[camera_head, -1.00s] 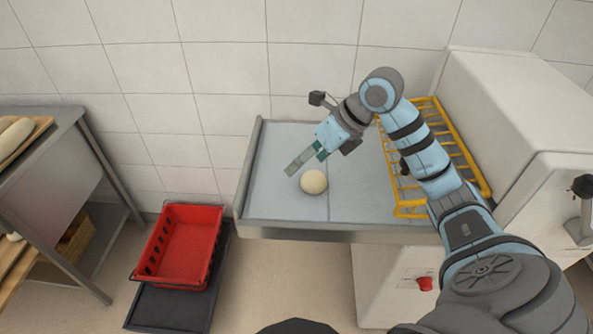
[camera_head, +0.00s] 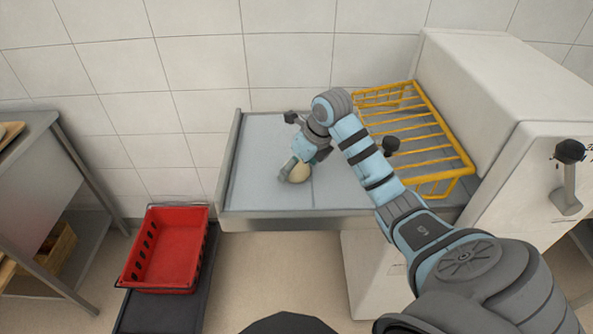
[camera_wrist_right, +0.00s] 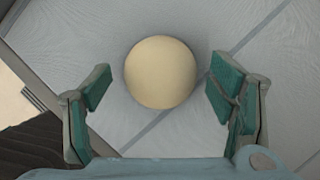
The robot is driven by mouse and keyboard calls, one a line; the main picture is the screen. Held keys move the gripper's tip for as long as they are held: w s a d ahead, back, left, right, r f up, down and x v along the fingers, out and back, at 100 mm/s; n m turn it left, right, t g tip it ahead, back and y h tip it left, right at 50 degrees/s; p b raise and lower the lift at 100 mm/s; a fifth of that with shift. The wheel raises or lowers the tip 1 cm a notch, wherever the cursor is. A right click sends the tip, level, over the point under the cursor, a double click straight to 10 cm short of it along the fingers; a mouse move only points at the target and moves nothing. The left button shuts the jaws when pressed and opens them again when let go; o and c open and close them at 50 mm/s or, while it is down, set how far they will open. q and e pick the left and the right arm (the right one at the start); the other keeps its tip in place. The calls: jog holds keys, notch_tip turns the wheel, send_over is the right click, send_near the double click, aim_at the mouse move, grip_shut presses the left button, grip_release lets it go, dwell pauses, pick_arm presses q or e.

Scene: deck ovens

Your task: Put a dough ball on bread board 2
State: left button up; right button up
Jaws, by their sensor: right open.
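A pale round dough ball (camera_head: 300,173) lies on the grey metal tray of the machine (camera_head: 265,200). My right gripper (camera_head: 291,172) is down at the ball and partly covers it in the head view. In the right wrist view the dough ball (camera_wrist_right: 161,72) sits between the two green-padded fingers of my right gripper (camera_wrist_right: 160,98). The fingers are open, with a gap on each side of the ball. Bread board 2 cannot be made out for certain; part of a wooden board (camera_head: 10,133) shows at the left edge. My left gripper is not in view.
A yellow wire guard (camera_head: 440,140) stands on the tray's right side beside the white machine body (camera_head: 480,90). A red crate (camera_head: 165,250) sits on a dark base on the floor. A steel table (camera_head: 40,150) stands at the left. The tray's left part is clear.

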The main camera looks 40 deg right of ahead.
jog(key=c, duration=1)
jog(key=shift+c, duration=0.6)
jog(key=shift+r, duration=0.15)
